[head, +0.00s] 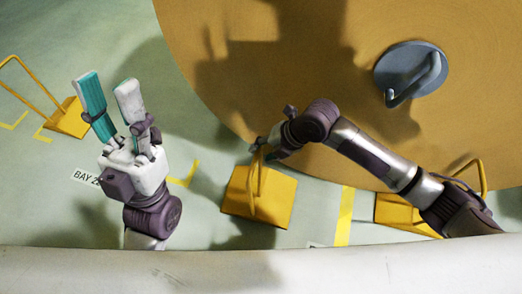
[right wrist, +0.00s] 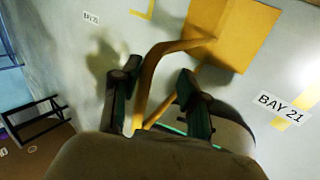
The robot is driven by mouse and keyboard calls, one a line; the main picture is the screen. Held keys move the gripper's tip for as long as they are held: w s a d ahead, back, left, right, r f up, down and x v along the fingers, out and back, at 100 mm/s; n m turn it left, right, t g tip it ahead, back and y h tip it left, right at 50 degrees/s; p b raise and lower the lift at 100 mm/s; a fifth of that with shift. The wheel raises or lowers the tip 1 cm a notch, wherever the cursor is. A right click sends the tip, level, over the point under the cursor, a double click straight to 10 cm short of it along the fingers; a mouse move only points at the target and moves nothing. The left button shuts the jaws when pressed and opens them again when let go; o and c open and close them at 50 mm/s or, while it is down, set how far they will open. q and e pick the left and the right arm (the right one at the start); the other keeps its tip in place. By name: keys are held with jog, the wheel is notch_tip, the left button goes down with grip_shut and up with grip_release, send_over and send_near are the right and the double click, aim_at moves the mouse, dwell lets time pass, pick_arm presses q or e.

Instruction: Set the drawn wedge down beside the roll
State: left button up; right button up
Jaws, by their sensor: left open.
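The large brown roll (head: 330,60) fills the upper right of the head view, with a grey handled plug (head: 410,70) in its face. A yellow wedge (head: 277,205) with a loop handle sits at the roll's lower edge, seemingly on the floor; I cannot tell whether it touches the roll. It also shows in the right wrist view (right wrist: 228,30). My right gripper (head: 272,150) is at this wedge's handle. In the right wrist view its fingers (right wrist: 158,85) stand apart on either side of the handle, with a visible gap. My left gripper (head: 108,95) is open and empty, left of the roll.
Another yellow wedge (head: 72,120) with a tall handle stands on the floor at far left. A third wedge (head: 398,212) lies at the roll's lower right, partly behind my right arm. Yellow floor tape (head: 345,215) and a bay label (head: 86,177) mark the pale green floor.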

jog(key=v, duration=1)
jog(key=shift+r, duration=0.3)
